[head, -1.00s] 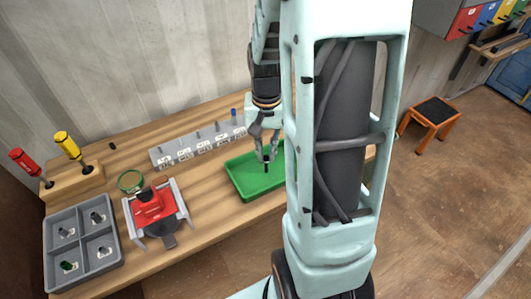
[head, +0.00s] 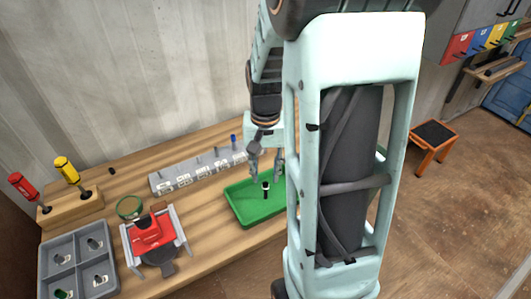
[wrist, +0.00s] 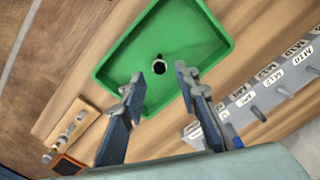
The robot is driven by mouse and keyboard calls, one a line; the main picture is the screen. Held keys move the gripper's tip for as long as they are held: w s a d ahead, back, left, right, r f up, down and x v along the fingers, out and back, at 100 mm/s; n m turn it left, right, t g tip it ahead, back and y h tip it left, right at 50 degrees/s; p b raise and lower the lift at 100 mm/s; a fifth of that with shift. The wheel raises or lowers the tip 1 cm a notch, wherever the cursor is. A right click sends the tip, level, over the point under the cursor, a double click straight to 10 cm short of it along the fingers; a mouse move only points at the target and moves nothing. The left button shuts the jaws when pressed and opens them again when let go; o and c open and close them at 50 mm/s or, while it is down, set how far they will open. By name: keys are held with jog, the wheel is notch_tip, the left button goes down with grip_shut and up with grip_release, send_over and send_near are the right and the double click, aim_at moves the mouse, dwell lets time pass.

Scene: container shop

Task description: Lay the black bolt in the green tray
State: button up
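The green tray (head: 241,213) sits on the workbench, right of its middle, and fills the upper middle of the wrist view (wrist: 112,62). The black bolt (head: 265,186) is inside the tray, dark at the top with a pale band lower down. It looks upright on the tray floor; the wrist view shows it nearly end-on (wrist: 159,66). My gripper (head: 267,178) is open above the tray, its fingers apart on either side of the bolt and not touching it. The fingers also show in the wrist view (wrist: 158,80). My arm hides the tray's right end in the head view.
A grey labelled bolt rack (head: 196,172) stands behind the tray, with a blue peg at its end. A red and grey fixture (head: 151,234), a compartment tray (head: 77,262) and a screwdriver block (head: 72,204) are to the left. An orange stool (head: 433,137) stands on the floor.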

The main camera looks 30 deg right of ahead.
aim_at(266, 183)
notch_tip(266, 183, up, 10)
jog(key=shift+f, duration=0.15)
dwell(0.4)
